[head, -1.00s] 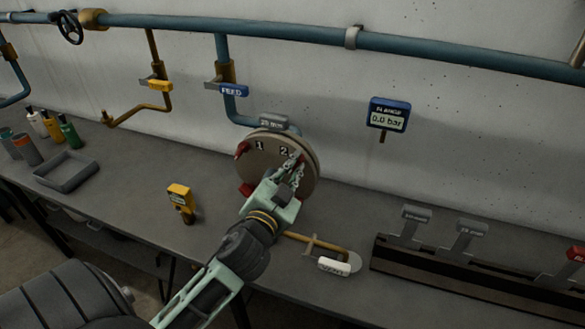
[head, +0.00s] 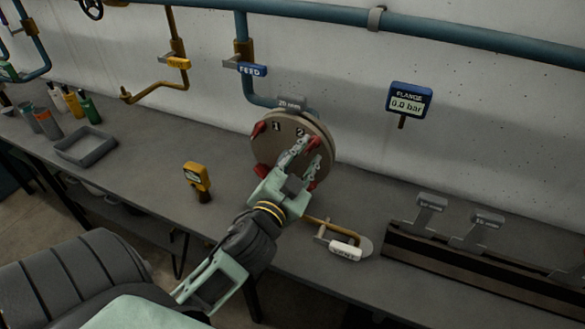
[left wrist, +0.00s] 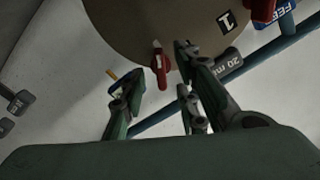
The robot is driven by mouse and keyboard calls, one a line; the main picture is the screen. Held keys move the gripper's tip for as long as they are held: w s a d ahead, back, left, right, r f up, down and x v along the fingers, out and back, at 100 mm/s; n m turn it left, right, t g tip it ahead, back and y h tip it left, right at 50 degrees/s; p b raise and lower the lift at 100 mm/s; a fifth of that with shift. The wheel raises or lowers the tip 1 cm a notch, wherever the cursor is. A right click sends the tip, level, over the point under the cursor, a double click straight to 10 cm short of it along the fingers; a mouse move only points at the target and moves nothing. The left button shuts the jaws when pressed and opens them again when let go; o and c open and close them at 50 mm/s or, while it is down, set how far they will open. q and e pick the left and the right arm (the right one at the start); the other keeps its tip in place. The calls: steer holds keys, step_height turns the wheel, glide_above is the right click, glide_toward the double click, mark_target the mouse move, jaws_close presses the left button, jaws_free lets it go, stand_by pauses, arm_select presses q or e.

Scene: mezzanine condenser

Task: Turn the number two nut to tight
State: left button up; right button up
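The round brown flange disc (head: 268,148) has red nuts around its face and labels 1 and 2. The number two nut (head: 314,142) is beside label 2 (head: 300,132), at the upper right. My left gripper (head: 309,151) is in front of the disc's right side, with its fingers apart. In the left wrist view a red nut (left wrist: 158,66), apparently number two, shows between the open fingertips (left wrist: 158,72), with gaps on both sides. Whether a finger touches it I cannot tell. The number one nut (head: 258,128) is at the upper left. My right gripper is out of view.
A blue gauge (head: 409,101) reads 0.0 bar on the wall. A yellow handheld device (head: 196,176) stands on the grey bench (head: 150,190).

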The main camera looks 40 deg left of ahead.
arm_select(q)
steer(key=v, duration=0.9)
steer(key=shift+s, duration=0.2)
steer(key=shift+d, duration=0.1)
